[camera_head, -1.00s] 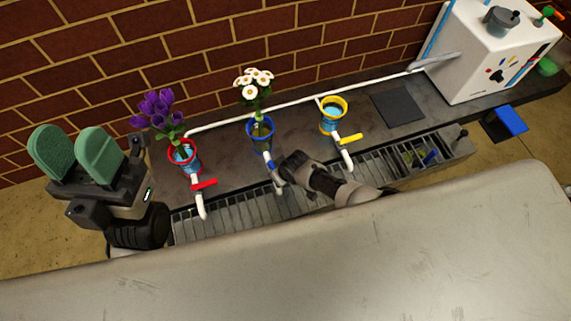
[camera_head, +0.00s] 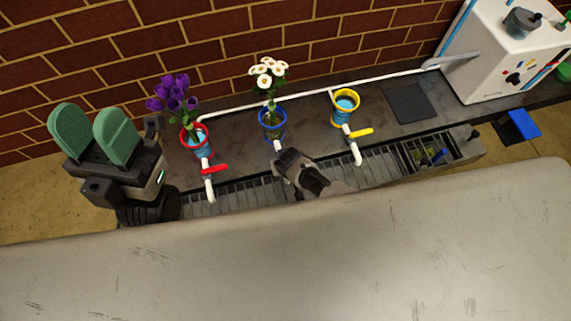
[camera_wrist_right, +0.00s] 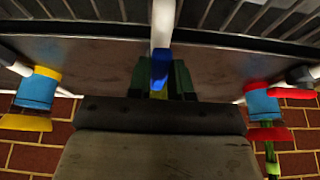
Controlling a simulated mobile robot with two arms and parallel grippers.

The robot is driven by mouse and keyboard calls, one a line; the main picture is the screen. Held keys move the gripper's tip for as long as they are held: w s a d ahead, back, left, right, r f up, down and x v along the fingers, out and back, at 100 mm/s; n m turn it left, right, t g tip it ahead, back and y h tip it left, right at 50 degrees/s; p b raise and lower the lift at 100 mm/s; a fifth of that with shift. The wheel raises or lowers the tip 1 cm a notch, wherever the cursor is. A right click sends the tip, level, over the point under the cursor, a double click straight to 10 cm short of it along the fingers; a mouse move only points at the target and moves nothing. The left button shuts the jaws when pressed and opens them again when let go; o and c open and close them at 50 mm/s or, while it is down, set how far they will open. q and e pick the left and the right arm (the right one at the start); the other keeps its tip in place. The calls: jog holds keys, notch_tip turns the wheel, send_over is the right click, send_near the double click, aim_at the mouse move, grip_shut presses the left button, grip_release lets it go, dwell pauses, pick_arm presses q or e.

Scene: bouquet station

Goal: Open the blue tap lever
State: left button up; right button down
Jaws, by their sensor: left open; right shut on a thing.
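The blue tap lever (camera_wrist_right: 160,68) shows in the right wrist view between the green fingers of my right gripper (camera_wrist_right: 161,82), which is shut on it. In the head view my right gripper (camera_head: 287,163) covers the lever and most of its tap; only a bit of white pipe (camera_head: 277,146) shows below the blue-rimmed vase (camera_head: 272,122). This vase holds white flowers (camera_head: 267,72). My left gripper (camera_head: 91,128) is open and empty at the left, its two green pads apart, beside the purple flowers.
The red tap lever (camera_head: 214,169) is left of my right gripper, below a red-rimmed vase (camera_head: 196,141) with purple flowers. The yellow lever (camera_head: 359,132) is to the right, below a yellow-rimmed vase (camera_head: 345,106). A drain grate (camera_head: 240,193) runs underneath. A white machine (camera_head: 503,55) stands at the right.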

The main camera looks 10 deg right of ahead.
jog(key=shift+a, duration=0.1)
jog(key=c, duration=1)
grip_release()
